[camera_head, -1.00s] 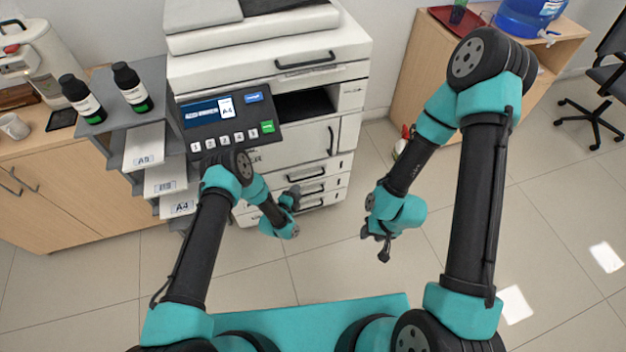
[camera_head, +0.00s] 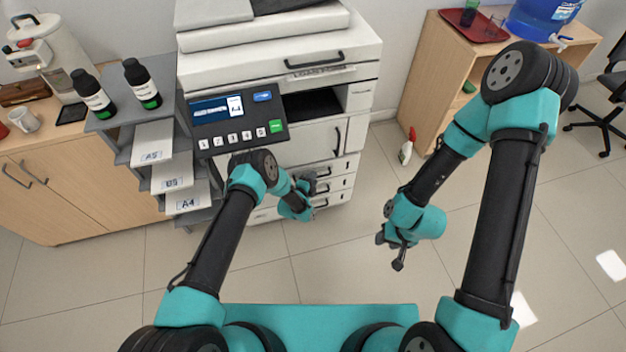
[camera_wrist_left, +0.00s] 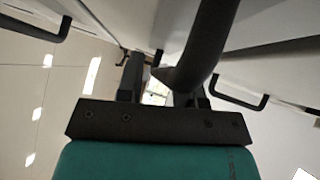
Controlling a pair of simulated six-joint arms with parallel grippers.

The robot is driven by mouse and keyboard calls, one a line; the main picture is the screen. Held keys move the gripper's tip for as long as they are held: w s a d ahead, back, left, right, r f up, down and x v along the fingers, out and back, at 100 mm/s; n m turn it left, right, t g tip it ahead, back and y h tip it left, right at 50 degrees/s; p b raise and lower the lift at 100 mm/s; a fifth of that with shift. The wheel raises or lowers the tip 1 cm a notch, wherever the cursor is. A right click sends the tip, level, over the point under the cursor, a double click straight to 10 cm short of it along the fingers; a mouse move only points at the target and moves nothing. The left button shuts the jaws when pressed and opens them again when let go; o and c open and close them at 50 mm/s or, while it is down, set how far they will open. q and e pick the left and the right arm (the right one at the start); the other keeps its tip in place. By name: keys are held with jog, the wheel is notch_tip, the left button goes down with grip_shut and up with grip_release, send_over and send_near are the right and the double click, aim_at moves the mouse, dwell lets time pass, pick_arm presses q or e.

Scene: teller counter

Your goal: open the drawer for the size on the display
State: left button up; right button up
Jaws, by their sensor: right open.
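The display (camera_head: 218,108) on the grey copier panel shows a page icon that reads A4. The white copier's stacked lower drawers (camera_head: 346,167) have dark bar handles and look closed; my left arm hides part of them. My left gripper (camera_head: 312,184) is at the drawer fronts. In the left wrist view its two fingers (camera_wrist_left: 160,85) stand apart, with a dark curved handle (camera_wrist_left: 212,35) close by the right finger and a bright gap beside the left finger. My right gripper (camera_head: 394,256) is open and empty above the floor, right of the copier.
A grey shelf rack (camera_head: 125,118) with paper trays labelled A5, B5 and A4 stands left of the copier, with two dark bottles on top. A wooden cabinet (camera_head: 430,85) and a spray bottle (camera_head: 407,147) are at the right. The floor in front is clear.

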pick_arm(q)
grip_shut()
jog(key=shift+s, duration=0.1)
dwell(0.3)
